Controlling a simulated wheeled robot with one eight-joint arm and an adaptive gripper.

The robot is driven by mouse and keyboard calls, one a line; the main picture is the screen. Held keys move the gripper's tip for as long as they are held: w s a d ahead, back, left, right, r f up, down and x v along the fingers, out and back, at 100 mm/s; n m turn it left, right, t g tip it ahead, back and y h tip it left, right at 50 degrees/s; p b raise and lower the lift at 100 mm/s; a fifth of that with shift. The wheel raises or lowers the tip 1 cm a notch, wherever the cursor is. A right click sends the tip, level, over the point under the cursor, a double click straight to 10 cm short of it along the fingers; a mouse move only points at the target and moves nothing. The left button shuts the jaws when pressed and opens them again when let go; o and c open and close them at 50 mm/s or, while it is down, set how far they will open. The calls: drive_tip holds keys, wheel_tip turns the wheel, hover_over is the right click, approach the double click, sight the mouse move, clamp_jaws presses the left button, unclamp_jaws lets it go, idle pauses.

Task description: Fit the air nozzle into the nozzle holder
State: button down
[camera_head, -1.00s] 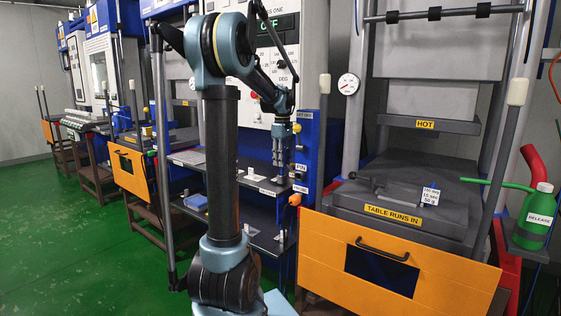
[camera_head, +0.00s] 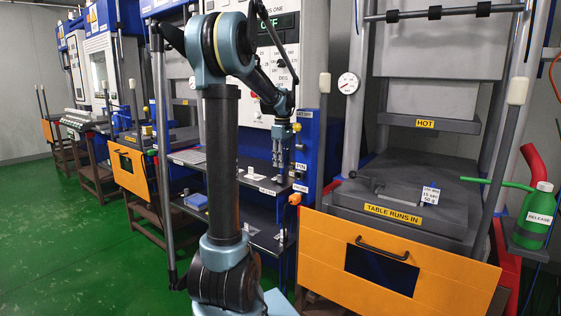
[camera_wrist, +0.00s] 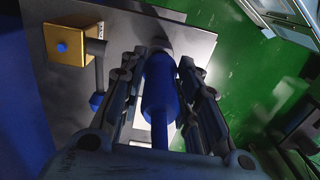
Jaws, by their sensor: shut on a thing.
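My gripper (camera_head: 281,163) points down over the dark shelf beside the blue machine post. In the wrist view its fingers (camera_wrist: 160,105) are shut on the air nozzle (camera_wrist: 158,90), a blue cylinder with a thinner blue stem. The far end of the nozzle is pale and lies over the grey shelf surface. In the head view the nozzle is too small to make out between the fingers. I cannot identify the nozzle holder for certain; a small orange fitting (camera_head: 294,199) is on the post, low and right of my gripper.
A yellow block with a blue button (camera_wrist: 72,46) is left of the fingers in the wrist view. The dark shelf (camera_head: 255,181) carries small labels. A lower shelf (camera_head: 262,232) lies beneath. The press with an orange front panel (camera_head: 400,255) stands to the right. Green floor is open at left.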

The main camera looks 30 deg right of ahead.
drive_tip(key=shift+f, duration=1.5)
drive_tip(key=c, duration=1.1)
unclamp_jaws()
drive_tip(key=shift+r, duration=0.1)
wheel_tip(320, 180, up, 12)
drive_tip(key=shift+w+f, duration=0.1)
drive_tip(key=shift+f, duration=0.1)
